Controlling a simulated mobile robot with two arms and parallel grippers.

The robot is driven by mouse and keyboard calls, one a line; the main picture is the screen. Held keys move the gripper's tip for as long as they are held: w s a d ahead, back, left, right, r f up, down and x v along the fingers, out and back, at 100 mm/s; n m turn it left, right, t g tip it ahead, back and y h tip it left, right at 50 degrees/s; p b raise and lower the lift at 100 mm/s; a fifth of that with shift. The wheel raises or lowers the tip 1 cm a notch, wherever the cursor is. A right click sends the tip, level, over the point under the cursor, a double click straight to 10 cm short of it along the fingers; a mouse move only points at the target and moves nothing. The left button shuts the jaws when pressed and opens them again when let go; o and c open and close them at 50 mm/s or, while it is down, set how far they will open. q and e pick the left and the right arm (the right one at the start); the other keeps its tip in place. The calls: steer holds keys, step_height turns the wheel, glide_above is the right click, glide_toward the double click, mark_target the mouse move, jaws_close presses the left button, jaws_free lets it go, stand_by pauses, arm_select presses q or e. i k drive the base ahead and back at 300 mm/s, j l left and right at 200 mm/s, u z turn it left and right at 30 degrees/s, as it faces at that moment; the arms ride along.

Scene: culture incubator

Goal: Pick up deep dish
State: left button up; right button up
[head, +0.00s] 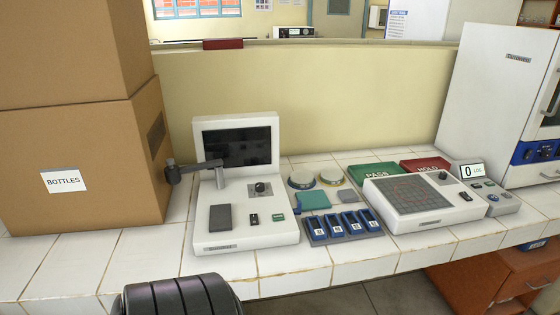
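Two round, pale-lidded dishes stand side by side on the tiled bench, right of the screen device. The left dish (301,180) has a darker band around its side. The right dish (331,175) sits slightly farther back. I cannot tell for certain from here which one is the deep dish. Neither of my grippers is in view, and nothing is seen holding either dish.
A white screen device (225,222) stands left of the dishes. In front are a teal pad (314,200) and a rack with blue slots (342,238). A green PASS mat (374,171), red HOLD mat (425,164) and grid-topped counter device (420,215) lie right. Cardboard boxes (100,200) fill the left.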

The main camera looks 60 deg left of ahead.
mark_target(331, 183)
steer(key=u, duration=1.6)
